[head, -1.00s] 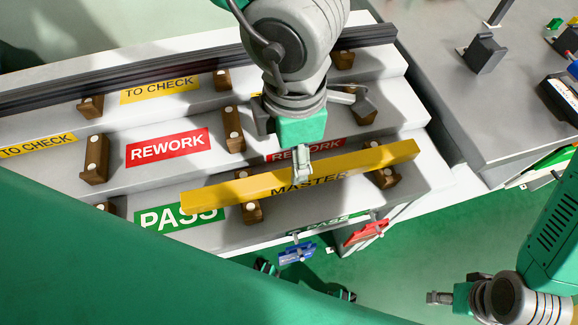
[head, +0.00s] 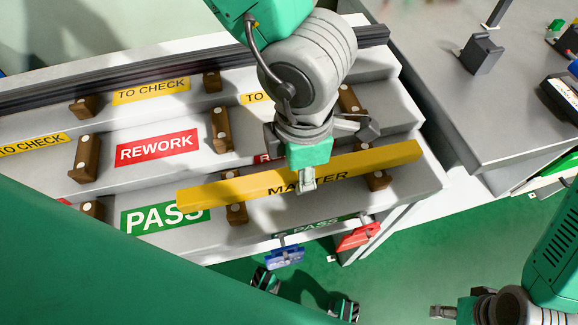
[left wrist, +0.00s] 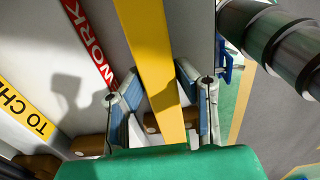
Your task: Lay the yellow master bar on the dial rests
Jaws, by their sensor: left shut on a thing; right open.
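The long yellow master bar (head: 240,188), lettered MASTER, lies across the lower tier of the stepped rack, over two wooden supports (head: 236,214). I cannot tell whether it touches them. My left gripper (head: 307,181) is shut on the bar near its middle, from above. In the left wrist view the bar (left wrist: 152,60) runs between the blue-padded fingers (left wrist: 163,105). My right gripper (head: 441,312) is open and empty at the lower right, away from the bar. A dark notched block (head: 481,53) stands on the grey table; I cannot tell whether it is a dial rest.
The white stepped rack (head: 420,187) has TO CHECK, REWORK and PASS labels. A dark profile (head: 130,77) lies along its top tier. The grey table (head: 440,75) at the right has free room around the block.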

